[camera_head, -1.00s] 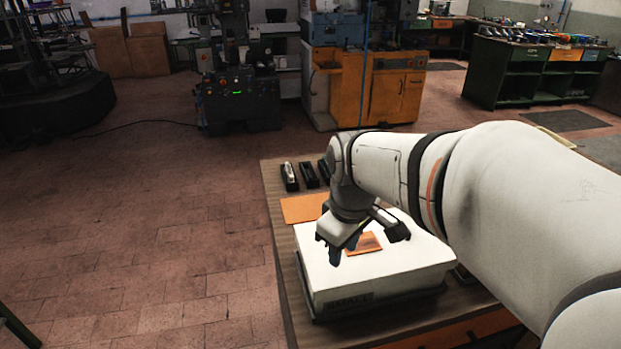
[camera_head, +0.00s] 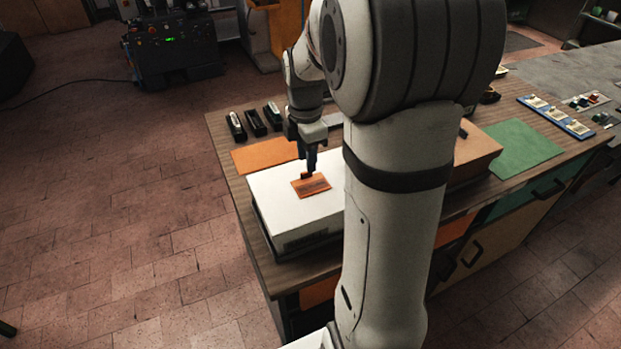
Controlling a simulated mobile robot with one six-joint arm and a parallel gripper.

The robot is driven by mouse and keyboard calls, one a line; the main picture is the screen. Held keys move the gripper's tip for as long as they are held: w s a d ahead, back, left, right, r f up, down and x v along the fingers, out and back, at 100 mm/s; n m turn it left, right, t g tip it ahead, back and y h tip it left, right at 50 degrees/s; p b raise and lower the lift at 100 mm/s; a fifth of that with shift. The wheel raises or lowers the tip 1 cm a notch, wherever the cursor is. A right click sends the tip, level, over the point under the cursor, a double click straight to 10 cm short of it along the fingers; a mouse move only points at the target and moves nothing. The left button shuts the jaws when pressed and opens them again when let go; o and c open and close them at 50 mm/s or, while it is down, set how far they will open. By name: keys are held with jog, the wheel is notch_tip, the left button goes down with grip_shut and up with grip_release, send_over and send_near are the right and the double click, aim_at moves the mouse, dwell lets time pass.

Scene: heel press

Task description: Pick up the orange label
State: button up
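My arm hides the box's right side.
A larger orange mat (camera_head: 262,156) lies behind the white box, with several black holders (camera_head: 256,123) beyond it. A brown box (camera_head: 474,150) and a green mat (camera_head: 524,148) are right of my arm. Free wooden table (camera_head: 232,190) shows at the left edge.

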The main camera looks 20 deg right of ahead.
aim_at(311, 182)
notch_tip(311, 182, down, 3)
jog(key=shift+s+d+f, duration=0.1)
jog(key=shift+s+f, duration=0.05)
jog(key=shift+f, duration=0.05)
grip_shut()
